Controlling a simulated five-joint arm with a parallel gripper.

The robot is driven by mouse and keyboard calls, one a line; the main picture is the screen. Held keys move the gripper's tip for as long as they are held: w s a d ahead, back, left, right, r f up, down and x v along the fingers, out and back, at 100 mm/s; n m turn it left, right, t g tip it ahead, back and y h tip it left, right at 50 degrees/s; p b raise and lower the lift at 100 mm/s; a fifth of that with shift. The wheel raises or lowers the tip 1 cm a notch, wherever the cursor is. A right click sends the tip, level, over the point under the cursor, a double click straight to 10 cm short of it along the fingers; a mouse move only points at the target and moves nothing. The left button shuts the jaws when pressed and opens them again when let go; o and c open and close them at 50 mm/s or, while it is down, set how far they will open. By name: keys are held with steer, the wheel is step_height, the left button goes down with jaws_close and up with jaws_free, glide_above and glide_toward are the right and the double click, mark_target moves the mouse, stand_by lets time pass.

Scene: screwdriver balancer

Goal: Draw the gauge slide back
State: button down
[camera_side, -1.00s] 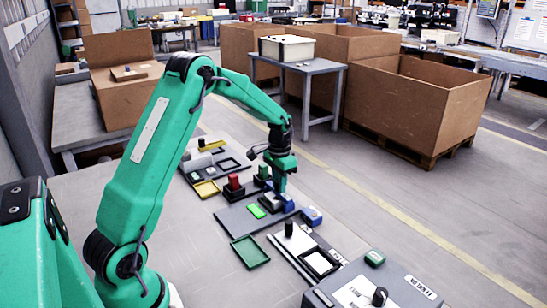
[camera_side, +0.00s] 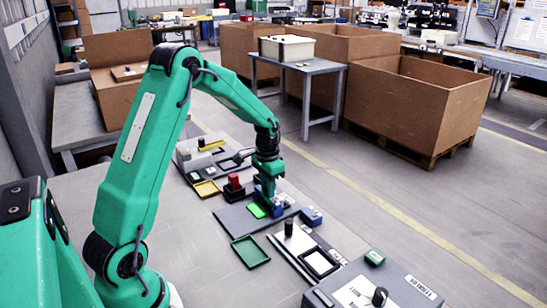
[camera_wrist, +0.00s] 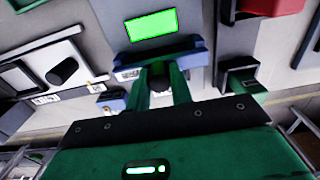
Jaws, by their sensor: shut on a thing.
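The gauge is a dark grey plate (camera_side: 238,217) on the table, with a bright green panel (camera_side: 256,210) and a blue slide (camera_side: 277,207) on it. In the wrist view the blue slide (camera_wrist: 190,59) lies across just below the green panel (camera_wrist: 157,26). My gripper (camera_side: 268,192) points down at the slide. In the wrist view my gripper's (camera_wrist: 158,93) two green fingers are closed on the slide's upright part, which they mostly hide. A separate small blue block (camera_side: 311,216) stands at the plate's right end.
A red-topped block (camera_side: 234,183) stands behind the plate. A green tray (camera_side: 250,252) lies in front. A black cylinder (camera_side: 288,227) and a white-framed board (camera_side: 318,262) are to the front right. A grey box (camera_side: 380,287) stands nearest the camera.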

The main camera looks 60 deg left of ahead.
steer(key=shift+s+f, duration=0.2)
steer(key=shift+s, duration=1.75)
steer(key=shift+s+f, duration=0.15)
steer(key=shift+s, duration=1.75)
steer(key=shift+s+f, duration=0.2)
steer(key=shift+s, duration=1.75)
steer(key=c, duration=1.2)
jaws_free()
steer(key=shift+o, duration=0.2)
steer(key=shift+d, duration=0.2)
step_height(320, 180, up, 7)
steer(key=shift+a+r, duration=0.15)
steer(key=shift+a, duration=0.05)
steer(key=shift+w, duration=0.1)
